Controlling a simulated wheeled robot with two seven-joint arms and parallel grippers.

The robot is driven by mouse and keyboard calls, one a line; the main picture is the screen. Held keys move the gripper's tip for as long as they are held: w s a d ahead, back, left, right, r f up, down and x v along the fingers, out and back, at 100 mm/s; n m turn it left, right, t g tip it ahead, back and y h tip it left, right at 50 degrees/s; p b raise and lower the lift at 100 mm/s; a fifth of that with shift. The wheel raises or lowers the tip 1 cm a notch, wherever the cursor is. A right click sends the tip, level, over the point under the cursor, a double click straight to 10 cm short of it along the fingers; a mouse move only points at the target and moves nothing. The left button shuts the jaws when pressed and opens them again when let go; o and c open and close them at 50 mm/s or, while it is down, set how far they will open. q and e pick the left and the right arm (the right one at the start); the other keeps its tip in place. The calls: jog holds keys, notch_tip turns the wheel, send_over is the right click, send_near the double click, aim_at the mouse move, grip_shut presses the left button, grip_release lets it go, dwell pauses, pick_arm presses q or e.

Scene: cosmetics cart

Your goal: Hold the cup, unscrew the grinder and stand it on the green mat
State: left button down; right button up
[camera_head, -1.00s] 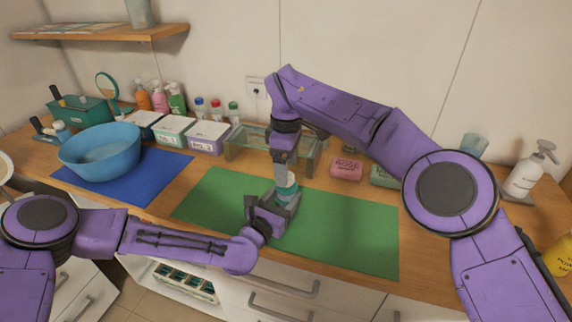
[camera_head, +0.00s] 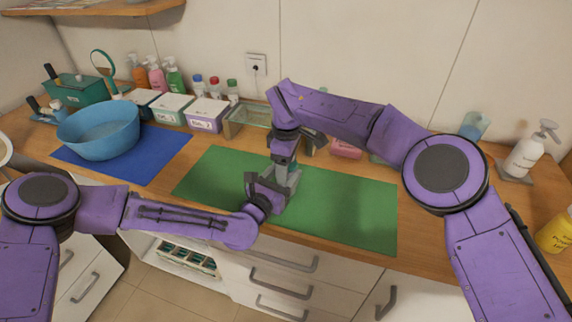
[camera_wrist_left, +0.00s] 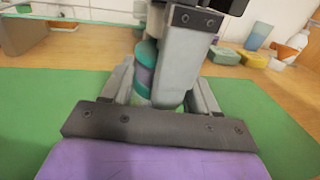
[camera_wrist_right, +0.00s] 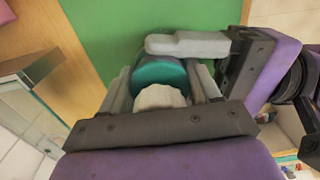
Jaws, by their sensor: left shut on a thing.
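The teal-and-purple banded piece (camera_wrist_left: 145,68) stands upright on the green mat (camera_head: 340,212), between the fingers of my left gripper (camera_head: 277,190), which is shut on it low down. I take its lower part for the cup; the fingers hide much of it. My right gripper (camera_head: 286,168) comes down from above, its fingers either side of the upper part. In the right wrist view a pale knobbed end (camera_wrist_right: 160,97), seemingly the grinder, shows between its spread fingers, with the teal part (camera_wrist_right: 160,72) beyond. The seam between cup and grinder is hidden.
A blue bowl (camera_head: 98,135) stands on a blue mat (camera_head: 160,163) at the left. Labelled boxes (camera_head: 207,115) and a glass tray (camera_head: 245,118) are behind. A pink soap (camera_head: 346,149) lies behind the mat. The green mat's right part is clear.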

jog(key=o, duration=1.2)
jog(key=shift+c, duration=0.2)
jog(key=shift+r, duration=0.1)
notch_tip(320, 180, up, 8)
jog(key=shift+f, duration=0.15)
jog(key=shift+c, duration=0.6)
jog(key=shift+f, duration=0.3)
notch_tip(320, 180, down, 7)
jog(key=shift+f, duration=0.15)
jog(key=shift+c, duration=0.3)
